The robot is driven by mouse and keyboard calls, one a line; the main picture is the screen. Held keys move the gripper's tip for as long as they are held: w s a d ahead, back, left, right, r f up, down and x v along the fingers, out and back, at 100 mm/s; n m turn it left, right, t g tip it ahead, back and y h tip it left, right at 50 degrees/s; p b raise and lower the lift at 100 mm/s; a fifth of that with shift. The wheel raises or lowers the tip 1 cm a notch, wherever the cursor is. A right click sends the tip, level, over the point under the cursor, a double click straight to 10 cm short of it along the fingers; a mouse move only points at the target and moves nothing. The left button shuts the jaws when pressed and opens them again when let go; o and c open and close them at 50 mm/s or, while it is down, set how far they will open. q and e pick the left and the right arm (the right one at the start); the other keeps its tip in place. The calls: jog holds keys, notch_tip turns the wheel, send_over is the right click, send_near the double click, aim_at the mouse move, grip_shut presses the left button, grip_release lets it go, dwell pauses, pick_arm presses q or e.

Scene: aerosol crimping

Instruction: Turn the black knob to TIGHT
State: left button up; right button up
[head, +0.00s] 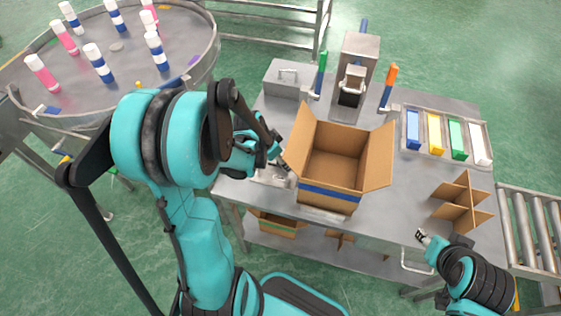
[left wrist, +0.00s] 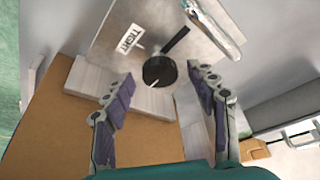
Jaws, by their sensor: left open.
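The black knob (left wrist: 159,71) sits on a grey metal plate in the left wrist view. A white label reading TIGHT (left wrist: 128,38) lies to its upper left. A dark bar (left wrist: 177,39) runs from near the knob toward the upper right, away from the label. My left gripper (left wrist: 162,77) is open, with one finger on either side of the knob and gaps between. In the head view my left gripper (head: 283,166) is low over the table's left front, left of the carton; the knob cannot be made out there. My right gripper (head: 421,236) is at the table's front right, too small to read.
An open carton (head: 329,200) stands close right of my left gripper. Behind are a metal box (head: 287,80) and a press (head: 357,65) with green and orange handles. Coloured bins (head: 434,158) and a cardboard divider (head: 462,203) are on the right. A round table (head: 190,45) holds several cans.

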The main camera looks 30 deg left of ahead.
pick_arm(q)
jog(key=shift+f, duration=0.1)
jog(key=c, duration=1.2)
jog(key=shift+o, duration=0.2)
jog(key=shift+m, duration=0.4)
jog(key=m, duration=0.1)
jog(key=m+g+h, duration=0.1)
jog(key=m, duration=0.1)
jog(key=shift+w+a+m+b, duration=0.2)
jog(key=shift+m+b, duration=0.1)
jog(key=shift+b, duration=0.05)
jog(key=m+g, duration=0.1)
jog(key=m, duration=0.1)
jog(key=m+h, duration=0.1)
jog(key=m, duration=0.1)
jog(key=shift+w+m+g, duration=0.2)
jog(key=shift+m+g, duration=0.1)
jog(key=shift+g, duration=0.1)
jog(key=m, duration=0.2)
jog(key=m+g, duration=0.1)
jog(key=m, duration=0.1)
jog(key=shift+w+m+g, duration=0.2)
jog(key=shift+m+g, duration=0.1)
jog(key=m, duration=0.2)
jog(key=m+g, duration=0.1)
jog(key=m, duration=0.1)
jog(key=shift+w+g, duration=0.2)
jog(key=shift+g, duration=0.1)
jog(key=shift+m, duration=0.3)
